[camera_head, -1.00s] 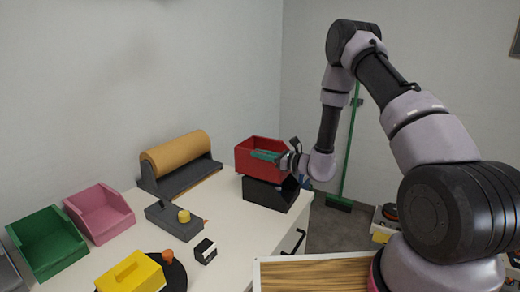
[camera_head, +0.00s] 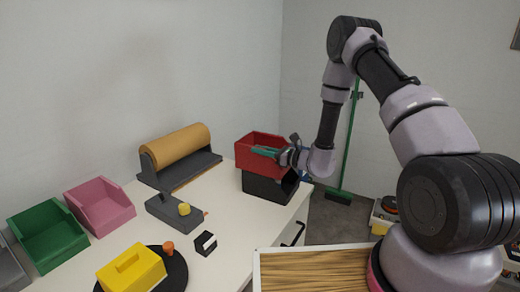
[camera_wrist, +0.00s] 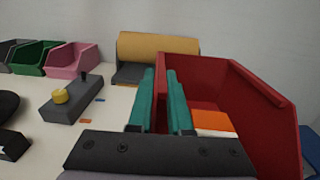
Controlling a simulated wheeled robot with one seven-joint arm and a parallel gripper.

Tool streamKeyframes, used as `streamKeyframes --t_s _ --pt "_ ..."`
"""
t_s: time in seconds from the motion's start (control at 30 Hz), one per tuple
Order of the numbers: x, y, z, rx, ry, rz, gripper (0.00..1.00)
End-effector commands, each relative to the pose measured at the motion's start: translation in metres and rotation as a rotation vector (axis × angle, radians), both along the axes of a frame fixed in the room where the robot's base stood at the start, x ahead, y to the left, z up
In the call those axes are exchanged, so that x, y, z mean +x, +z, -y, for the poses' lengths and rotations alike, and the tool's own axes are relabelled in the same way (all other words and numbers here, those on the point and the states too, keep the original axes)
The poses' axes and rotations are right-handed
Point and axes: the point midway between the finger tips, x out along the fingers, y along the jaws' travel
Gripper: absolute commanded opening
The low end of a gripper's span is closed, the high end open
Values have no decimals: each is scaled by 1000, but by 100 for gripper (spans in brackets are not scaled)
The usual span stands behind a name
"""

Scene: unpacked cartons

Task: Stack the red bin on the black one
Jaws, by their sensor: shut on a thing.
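The red bin (camera_head: 258,146) is at the black bin (camera_head: 268,189), directly above it at the far right corner of the white table; I cannot tell whether it fully rests on it. My gripper (camera_head: 266,152) is shut on the red bin's near wall, with its green fingers on either side of it. In the wrist view the green fingers (camera_wrist: 164,101) clasp the wall of the red bin (camera_wrist: 235,93), and an orange patch shows inside it. The black bin is hidden in the wrist view.
A roll dispenser (camera_head: 178,155), grey box with yellow knob (camera_head: 172,212), pink bin (camera_head: 100,207) and green bin (camera_head: 47,236) stand to the left. A yellow box (camera_head: 130,274) and small black block (camera_head: 205,243) are nearer. A green broom (camera_head: 347,150) leans behind.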

Motion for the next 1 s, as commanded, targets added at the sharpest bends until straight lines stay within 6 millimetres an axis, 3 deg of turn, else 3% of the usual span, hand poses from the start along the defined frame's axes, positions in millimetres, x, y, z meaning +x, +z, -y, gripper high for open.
streamKeyframes --t_s 0.07,0.1,0.17,0.57,1.0 --pt "0 -2 0 1 0 1 0" --pt "0 -2 0 0 0 1 29" --pt "0 -2 0 0 0 1 52" --pt "-2 -2 5 -1 -1 -1 52" --pt "-43 -2 74 1 -4 -2 52"
